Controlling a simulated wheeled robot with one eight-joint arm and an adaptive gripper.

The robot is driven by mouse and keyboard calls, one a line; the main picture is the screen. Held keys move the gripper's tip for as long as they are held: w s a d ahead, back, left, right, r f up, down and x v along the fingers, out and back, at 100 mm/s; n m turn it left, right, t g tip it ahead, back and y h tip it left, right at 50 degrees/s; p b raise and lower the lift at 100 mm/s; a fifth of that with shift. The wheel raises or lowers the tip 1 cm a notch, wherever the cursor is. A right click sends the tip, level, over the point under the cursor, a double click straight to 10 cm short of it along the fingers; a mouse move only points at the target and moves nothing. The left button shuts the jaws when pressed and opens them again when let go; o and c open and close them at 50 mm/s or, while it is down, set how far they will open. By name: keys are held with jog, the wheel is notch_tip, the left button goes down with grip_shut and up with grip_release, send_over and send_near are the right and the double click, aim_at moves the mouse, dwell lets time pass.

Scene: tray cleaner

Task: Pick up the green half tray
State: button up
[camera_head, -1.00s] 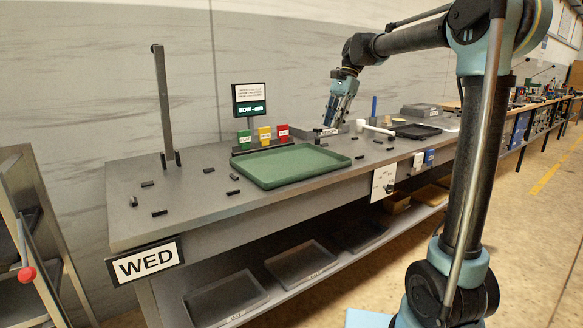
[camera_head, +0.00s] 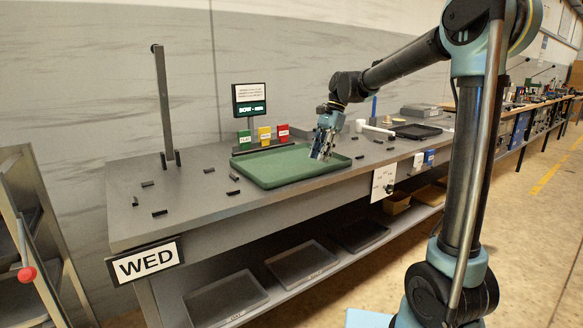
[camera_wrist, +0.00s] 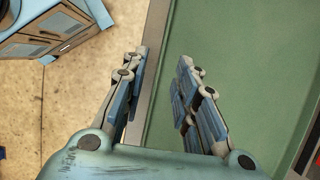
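The green half tray (camera_head: 268,168) lies flat on the grey table, with a raised rim. In the wrist view its green floor (camera_wrist: 235,50) fills the right side, and its near long edge runs up the middle of the picture. My gripper (camera_head: 321,157) is at the tray's right end in the head view, pointing down. In the wrist view my gripper (camera_wrist: 160,75) is open and empty. One finger shows over the tray and the other outside its edge, over the table edge and floor. I cannot tell the height above the rim.
Several small black pieces (camera_head: 160,212) lie loose on the grey table (camera_head: 130,195). Green, yellow and red cards (camera_head: 264,134) and a sign (camera_head: 249,100) stand behind the tray. A white-handled tool (camera_head: 376,128) and a black tray (camera_head: 416,131) lie to the right. Dark trays (camera_head: 225,298) sit on the lower shelf.

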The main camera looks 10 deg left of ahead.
jog(key=shift+x, duration=2.6)
jog(key=shift+w, duration=0.15)
grip_shut()
